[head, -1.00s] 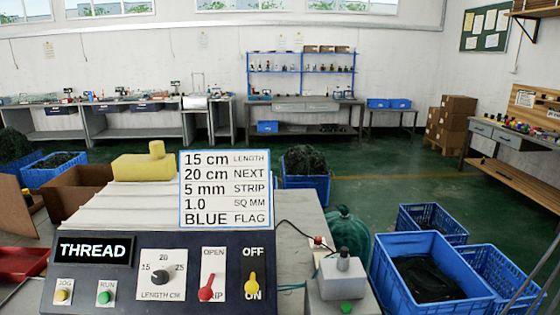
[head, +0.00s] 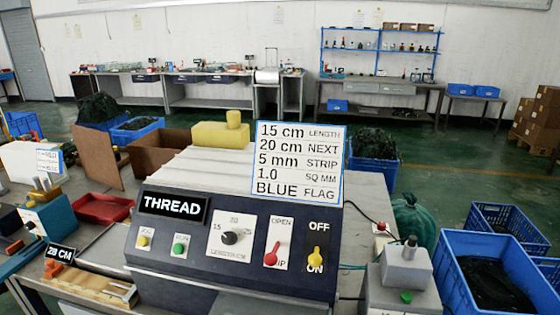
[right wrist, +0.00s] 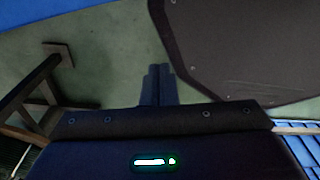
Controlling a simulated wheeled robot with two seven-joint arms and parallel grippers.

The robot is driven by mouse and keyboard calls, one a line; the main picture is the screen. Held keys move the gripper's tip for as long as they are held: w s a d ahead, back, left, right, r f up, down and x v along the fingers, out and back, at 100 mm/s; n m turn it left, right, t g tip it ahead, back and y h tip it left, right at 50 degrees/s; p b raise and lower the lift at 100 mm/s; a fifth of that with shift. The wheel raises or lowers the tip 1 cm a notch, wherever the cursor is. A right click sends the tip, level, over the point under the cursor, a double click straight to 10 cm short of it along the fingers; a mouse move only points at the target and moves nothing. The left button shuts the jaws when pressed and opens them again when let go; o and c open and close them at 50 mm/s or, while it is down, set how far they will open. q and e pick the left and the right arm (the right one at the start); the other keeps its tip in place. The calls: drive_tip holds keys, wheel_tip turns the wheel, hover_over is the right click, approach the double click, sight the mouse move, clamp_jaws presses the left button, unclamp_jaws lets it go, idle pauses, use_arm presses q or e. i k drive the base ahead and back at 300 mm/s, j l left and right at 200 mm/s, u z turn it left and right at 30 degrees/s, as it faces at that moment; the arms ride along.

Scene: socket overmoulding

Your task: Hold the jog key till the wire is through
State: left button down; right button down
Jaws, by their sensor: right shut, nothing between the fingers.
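The jog key is a small yellow button (head: 143,241) on a white plate at the left of the dark control panel (head: 200,272) in the head view. The display (head: 174,205) above it reads THREAD. A green RUN button (head: 179,249) sits to its right. No wire end can be made out at the machine. My right gripper (right wrist: 158,72) shows only in the right wrist view, with its fingers together and nothing between them, above the floor and away from the panel. My left gripper is in neither view.
A length dial (head: 230,237), a red lever (head: 272,254) and a yellow switch (head: 317,258) share the panel. A job card (head: 298,162) stands above. A red tray (head: 103,208) and a 28 CM block (head: 62,254) lie left. A grey box (head: 405,268) stands right.

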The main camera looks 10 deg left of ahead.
sight(142, 242)
drive_tip(key=u, duration=1.3)
